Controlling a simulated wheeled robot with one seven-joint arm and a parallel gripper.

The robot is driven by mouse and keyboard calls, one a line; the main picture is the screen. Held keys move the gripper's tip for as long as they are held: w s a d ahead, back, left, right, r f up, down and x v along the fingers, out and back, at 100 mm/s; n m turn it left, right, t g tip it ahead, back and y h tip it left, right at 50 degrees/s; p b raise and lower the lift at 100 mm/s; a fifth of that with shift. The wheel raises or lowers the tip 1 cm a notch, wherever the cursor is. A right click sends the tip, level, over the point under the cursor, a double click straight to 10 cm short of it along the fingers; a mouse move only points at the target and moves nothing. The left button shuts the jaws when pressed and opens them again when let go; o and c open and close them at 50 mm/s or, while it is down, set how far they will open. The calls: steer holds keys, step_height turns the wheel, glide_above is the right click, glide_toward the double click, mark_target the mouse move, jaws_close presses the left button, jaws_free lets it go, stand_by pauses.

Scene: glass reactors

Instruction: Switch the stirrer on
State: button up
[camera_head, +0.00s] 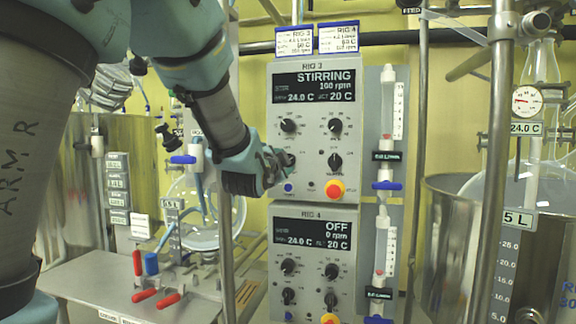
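The upper control box (312,185), labelled RIG 3, has a lit display (313,86) reading STIRRING, 100 rpm, 24.0 C. Below the display are several black knobs, a blue button (288,188) and a red-and-yellow button (334,190). My gripper (284,163) comes in from the left, its fingertips at the lower left knob (291,160) of this box. The fingers partly cover that knob, and I cannot tell whether they grip it. The lower control box (312,288), labelled RIG 4, has a display (313,234) reading OFF, 0 rpm.
Flow tubes with blue valves (387,185) stand right of the boxes. A metal post (495,180) and a steel vessel (450,250) are at the right. A vertical rail (226,245) stands below my gripper. A bench (125,290) with red-handled valves (168,299) is at the lower left.

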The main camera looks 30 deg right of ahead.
steer(key=shift+v, duration=1.75)
